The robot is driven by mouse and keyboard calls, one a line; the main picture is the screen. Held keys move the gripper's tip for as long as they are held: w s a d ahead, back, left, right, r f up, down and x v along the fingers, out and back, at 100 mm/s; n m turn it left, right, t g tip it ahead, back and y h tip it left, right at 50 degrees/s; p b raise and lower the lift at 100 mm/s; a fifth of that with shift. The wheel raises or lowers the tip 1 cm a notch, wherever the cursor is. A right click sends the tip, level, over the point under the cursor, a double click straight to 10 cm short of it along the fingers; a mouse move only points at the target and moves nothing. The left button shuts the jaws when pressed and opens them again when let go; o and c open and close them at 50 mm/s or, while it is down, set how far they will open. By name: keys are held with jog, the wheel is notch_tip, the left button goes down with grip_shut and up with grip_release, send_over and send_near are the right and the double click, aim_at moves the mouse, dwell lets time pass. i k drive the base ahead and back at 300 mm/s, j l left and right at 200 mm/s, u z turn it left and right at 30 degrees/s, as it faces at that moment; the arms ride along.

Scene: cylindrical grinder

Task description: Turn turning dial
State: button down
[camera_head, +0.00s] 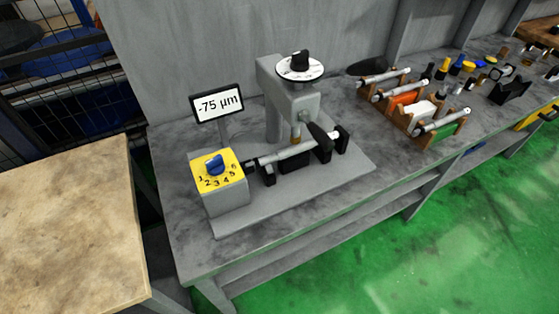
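In the head view the grinder (335,182) stands on a grey workbench. A blue turning dial (215,164) sits on a yellow panel (237,160) with numbers, on top of a grey box at the grinder's left end. A second, black dial (299,61) with a white round scale sits on top of the grinder's column. A small display (218,103) behind the yellow panel reads -75 µm. A metal shaft (284,157) lies across black supports. My gripper is not in view.
Coloured racks (404,98) with shafts, and several small tools, stand on the bench to the right. A tan table (70,225) is at the left, with a gap before the bench. Green floor (430,255) lies open in front. A grey wall is behind.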

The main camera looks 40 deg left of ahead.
aim_at(215, 167)
jog(key=u, duration=1.4)
